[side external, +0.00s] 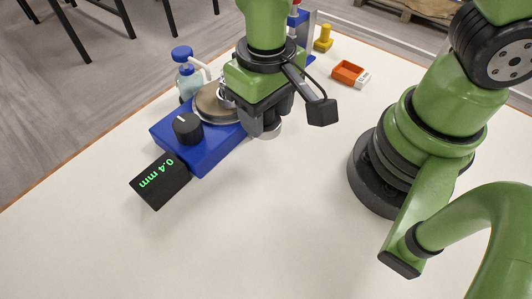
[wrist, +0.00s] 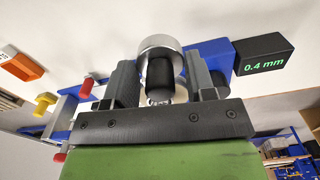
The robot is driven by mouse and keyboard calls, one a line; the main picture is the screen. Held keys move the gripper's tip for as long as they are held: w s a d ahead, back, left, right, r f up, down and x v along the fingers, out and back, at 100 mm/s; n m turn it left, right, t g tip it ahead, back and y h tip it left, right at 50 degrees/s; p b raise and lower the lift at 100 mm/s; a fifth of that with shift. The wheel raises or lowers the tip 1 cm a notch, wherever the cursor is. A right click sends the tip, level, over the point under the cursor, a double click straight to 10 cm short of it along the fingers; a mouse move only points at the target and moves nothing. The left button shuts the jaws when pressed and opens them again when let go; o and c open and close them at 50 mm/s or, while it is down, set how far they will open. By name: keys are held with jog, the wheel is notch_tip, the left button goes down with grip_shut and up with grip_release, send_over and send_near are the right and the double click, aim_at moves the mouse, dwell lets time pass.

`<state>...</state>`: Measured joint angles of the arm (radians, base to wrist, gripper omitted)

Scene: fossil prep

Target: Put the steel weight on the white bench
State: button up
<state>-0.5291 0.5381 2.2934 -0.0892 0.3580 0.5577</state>
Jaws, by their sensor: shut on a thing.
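My gripper (side external: 266,118) is shut on the steel weight (side external: 267,132), a short silver cylinder whose lower edge shows under the fingers in the side view. In the wrist view the weight's round silver part (wrist: 158,44) shows between the fingertips of my gripper (wrist: 160,72), with a black part in front of it. The weight is just right of the blue machine, over the white bench (side external: 265,215). I cannot tell whether it touches the bench.
The blue machine (side external: 217,151) has a brownish disc (side external: 212,106), a black knob (side external: 187,128) and a display (side external: 160,182) reading 0.4 mm. A bottle (side external: 189,82) stands behind it. An orange tray (side external: 348,72) and yellow piece (side external: 323,42) are farther back. The front bench is clear.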

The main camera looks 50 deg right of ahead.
aim_at(266, 162)
notch_tip(266, 162, down, 9)
jog(key=shift+f, duration=0.1)
dwell(0.4)
jog(key=shift+f, duration=0.1)
jog(key=o, duration=1.2)
